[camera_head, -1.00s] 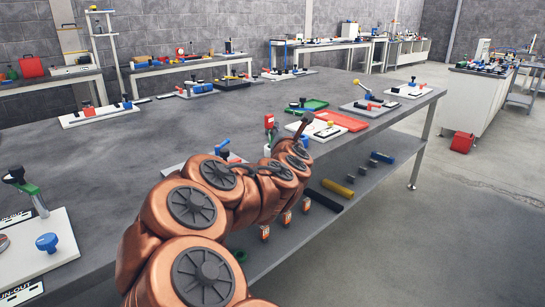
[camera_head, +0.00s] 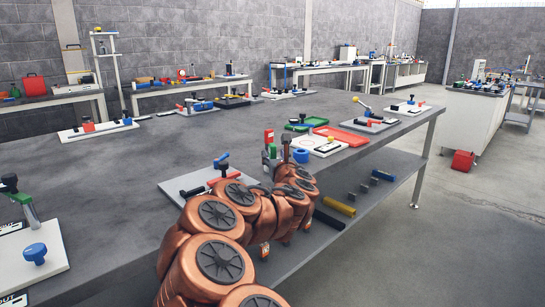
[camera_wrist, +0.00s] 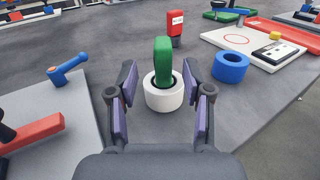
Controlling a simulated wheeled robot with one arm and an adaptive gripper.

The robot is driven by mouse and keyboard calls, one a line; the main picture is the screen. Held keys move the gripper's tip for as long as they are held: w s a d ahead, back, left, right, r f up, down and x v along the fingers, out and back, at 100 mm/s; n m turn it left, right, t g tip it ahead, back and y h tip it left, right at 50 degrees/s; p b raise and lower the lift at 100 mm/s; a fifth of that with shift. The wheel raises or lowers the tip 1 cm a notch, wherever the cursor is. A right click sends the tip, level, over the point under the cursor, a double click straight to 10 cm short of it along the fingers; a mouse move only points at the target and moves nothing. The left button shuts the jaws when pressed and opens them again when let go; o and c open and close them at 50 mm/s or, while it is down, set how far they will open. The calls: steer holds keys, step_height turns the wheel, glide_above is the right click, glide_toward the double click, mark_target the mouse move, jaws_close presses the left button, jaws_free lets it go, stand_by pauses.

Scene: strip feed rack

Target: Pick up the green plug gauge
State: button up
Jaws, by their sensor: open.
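The green plug gauge (camera_wrist: 163,62) stands upright in a white ring (camera_wrist: 164,95) on the grey table in the wrist view. Its lower end is hidden inside the ring. In the head view its green top (camera_head: 272,150) shows beside the end of my arm. My gripper (camera_wrist: 160,75) is open, one finger on each side of the gauge and ring, with visible gaps. The gauge appears between or just beyond the fingertips; I cannot tell the exact depth. Nothing is held.
A blue ring (camera_wrist: 230,67) sits close to the right finger. A red block with a label (camera_wrist: 175,28) stands behind the gauge. A white board (camera_wrist: 245,42) lies behind right. A plate with a blue-handled lever (camera_wrist: 68,70) and red bar (camera_wrist: 32,132) lies left.

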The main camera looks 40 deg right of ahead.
mark_target(274, 152)
steer(key=shift+d+x, duration=0.2)
steer(key=shift+x, duration=2.05)
steer(key=shift+s, duration=0.15)
steer(key=shift+r, duration=0.1)
jaws_close()
